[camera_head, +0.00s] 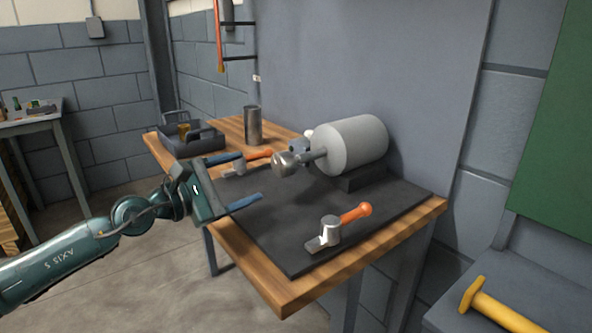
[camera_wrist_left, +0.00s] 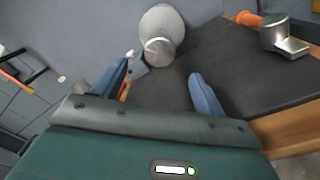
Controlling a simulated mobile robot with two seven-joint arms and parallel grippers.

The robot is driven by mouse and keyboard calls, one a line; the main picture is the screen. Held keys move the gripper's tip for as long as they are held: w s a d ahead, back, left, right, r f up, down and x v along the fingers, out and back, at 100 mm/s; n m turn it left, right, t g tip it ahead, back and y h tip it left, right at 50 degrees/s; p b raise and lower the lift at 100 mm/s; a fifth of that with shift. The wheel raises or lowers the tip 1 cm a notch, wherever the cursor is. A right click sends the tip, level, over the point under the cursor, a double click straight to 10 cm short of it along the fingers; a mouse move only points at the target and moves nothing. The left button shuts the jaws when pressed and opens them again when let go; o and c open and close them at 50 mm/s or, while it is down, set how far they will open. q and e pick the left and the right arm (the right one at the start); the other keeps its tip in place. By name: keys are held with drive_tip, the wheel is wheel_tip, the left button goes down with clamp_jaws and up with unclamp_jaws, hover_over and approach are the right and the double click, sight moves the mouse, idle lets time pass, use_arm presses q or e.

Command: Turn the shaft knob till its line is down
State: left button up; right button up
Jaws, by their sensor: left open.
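The shaft knob (camera_head: 285,165) is a round metal knob on the end of a thin shaft that sticks out of a pale grey cylindrical casing (camera_head: 352,145). The knob also shows in the left wrist view (camera_wrist_left: 159,51), ahead of the fingers and in front of the casing (camera_wrist_left: 162,20). I cannot make out a line on the knob. My left gripper (camera_head: 252,178) is open and empty, a little to the left of the knob, not touching it. Its two blue fingers show spread apart in the wrist view (camera_wrist_left: 160,76). My right gripper is not in view.
The casing stands on a dark mat (camera_head: 290,248) on a wooden bench. An orange-handled tool (camera_head: 330,231) lies at the mat's front, another (camera_head: 256,155) behind my gripper. A metal cylinder (camera_head: 253,126) and a dark tray (camera_head: 199,147) stand at the back left.

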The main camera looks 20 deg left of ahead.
sight(278, 166)
use_arm(q)
drive_tip(key=p+x, duration=0.1)
drive_tip(key=x, duration=1)
drive_tip(key=shift+w+d, duration=0.3)
drive_tip(key=shift+w, duration=0.1)
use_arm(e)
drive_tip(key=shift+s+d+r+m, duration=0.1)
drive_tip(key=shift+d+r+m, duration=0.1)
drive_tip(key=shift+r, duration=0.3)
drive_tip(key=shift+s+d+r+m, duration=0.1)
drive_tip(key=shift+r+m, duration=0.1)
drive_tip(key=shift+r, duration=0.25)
use_arm(q)
drive_tip(key=shift+c, duration=0.5)
